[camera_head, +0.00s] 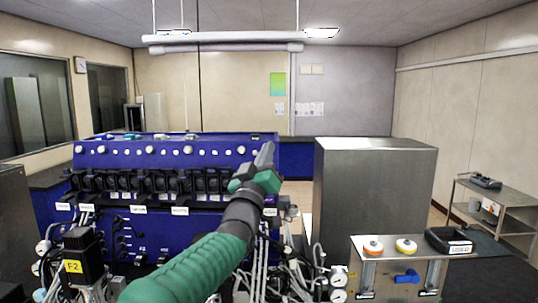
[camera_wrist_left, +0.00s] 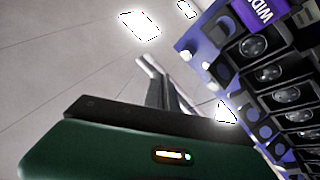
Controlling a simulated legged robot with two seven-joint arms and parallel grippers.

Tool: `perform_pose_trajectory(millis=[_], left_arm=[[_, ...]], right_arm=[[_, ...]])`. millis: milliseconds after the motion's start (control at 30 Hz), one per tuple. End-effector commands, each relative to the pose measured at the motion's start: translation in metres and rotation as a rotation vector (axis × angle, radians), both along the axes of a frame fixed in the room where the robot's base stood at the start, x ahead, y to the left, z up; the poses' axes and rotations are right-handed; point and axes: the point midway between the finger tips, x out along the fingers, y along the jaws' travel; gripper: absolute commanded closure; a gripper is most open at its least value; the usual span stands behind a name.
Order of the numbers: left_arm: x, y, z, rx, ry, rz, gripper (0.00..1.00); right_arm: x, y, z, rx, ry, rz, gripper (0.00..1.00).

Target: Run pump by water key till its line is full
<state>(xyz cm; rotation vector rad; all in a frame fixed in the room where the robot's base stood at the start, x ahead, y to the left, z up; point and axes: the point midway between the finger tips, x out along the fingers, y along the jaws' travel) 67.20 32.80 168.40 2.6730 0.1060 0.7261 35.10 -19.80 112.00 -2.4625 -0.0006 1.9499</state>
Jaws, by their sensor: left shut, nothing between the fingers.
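A row of black pumps (camera_head: 150,184) runs along the front of the blue bioreactor console (camera_head: 170,150). My left gripper (camera_head: 266,150) is in front of the console's right end, fingers pointing up, shut and empty. Its closed fingers also show in the left wrist view (camera_wrist_left: 149,66). In that view several black pump heads (camera_wrist_left: 270,73) line the blue panel to the right of the fingers, apart from them. Small white labels (camera_head: 138,210) sit below the pumps, too small to read. I cannot tell which key is the water key, nor how full its line is. My right gripper is out of view.
A large steel cabinet (camera_head: 372,205) stands right of the gripper. At lower right, a steel panel holds a blue valve handle (camera_head: 407,276), orange and yellow knobs, and a black tray (camera_head: 450,240). Tubing and gauges (camera_head: 338,280) crowd the bottom. A cart (camera_head: 495,210) stands far right.

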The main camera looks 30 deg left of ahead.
Motion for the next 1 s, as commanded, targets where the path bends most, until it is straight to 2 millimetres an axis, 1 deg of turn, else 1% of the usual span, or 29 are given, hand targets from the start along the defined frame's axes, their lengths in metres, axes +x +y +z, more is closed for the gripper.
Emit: perform_pose_trajectory(millis=[233, 633, 1000], left_arm=[[0.004, 0.002, -0.001, -0.001, 0.001, 0.0, 1.0], [0.027, 0.013, -0.008, -0.001, 0.001, -0.001, 1.0], [0.028, 0.014, -0.008, -0.001, 0.0, 0.0, 1.0]], right_arm=[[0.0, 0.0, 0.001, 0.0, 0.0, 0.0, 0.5], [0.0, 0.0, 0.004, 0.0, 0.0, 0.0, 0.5], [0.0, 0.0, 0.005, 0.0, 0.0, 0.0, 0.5]])
